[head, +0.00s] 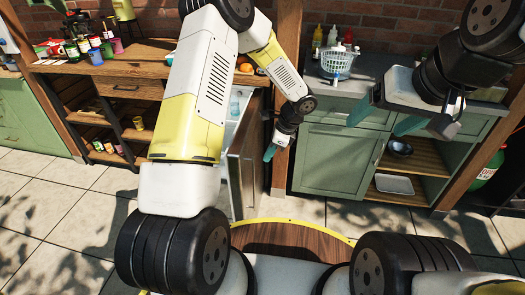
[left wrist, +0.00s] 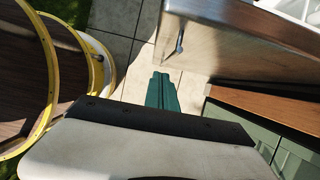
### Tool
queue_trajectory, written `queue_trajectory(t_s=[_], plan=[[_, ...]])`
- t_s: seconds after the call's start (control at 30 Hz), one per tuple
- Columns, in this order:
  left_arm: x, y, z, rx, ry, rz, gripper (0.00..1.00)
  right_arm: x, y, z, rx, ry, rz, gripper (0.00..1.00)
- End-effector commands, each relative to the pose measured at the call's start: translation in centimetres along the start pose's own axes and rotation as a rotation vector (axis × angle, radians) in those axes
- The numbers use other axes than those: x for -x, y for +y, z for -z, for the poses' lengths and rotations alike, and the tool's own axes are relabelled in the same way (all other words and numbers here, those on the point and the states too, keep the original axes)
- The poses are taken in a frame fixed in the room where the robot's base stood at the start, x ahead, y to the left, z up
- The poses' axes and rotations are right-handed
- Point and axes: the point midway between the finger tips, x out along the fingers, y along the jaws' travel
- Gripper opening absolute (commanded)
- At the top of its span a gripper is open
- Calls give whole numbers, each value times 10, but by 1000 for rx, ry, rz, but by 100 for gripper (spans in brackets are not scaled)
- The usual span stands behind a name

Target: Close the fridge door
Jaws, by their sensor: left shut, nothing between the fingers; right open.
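The fridge door (head: 244,155) stands open in the head view, jutting toward me beneath the wooden counter. White fridge interior (head: 222,185) shows to its left, partly hidden by my left arm. My left gripper (head: 268,153) is shut and empty, just right of the door, on its outer side. In the left wrist view the shut green fingers (left wrist: 161,88) point at the floor below the metallic door (left wrist: 235,55); a gap seems to show, but contact is hard to judge. My right gripper (head: 385,117) is open and empty before the green cabinet.
A green cabinet (head: 335,160) with a grey worktop stands right of the fridge, holding a basket (head: 337,61) and bottles. A wooden shelf unit (head: 120,90) with jars and cups is at left. A wooden post (head: 285,100) stands behind my left gripper. Tiled floor is clear in front.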

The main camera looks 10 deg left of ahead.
Motion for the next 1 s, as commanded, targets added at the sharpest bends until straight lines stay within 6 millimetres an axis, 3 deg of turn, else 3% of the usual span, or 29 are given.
queue_trajectory(t_s=[0.17, 0.57, 0.7, 1.0], plan=[[-21, 1, 0, -3, -2, -5, 0, 0, 0, 0, 0, 0, 0, 80], [-104, 2, 0, -1, 0, -5, 0, 0, 0, 0, 0, 0, 0, 80], [-108, 0, -23, 3, 0, -1, 0, 0, 0, 0, 0, 0, 0, 80], [-114, 0, -37, 0, 0, -1, 0, 0, 0, 0, 0, 0, 0, 80]])
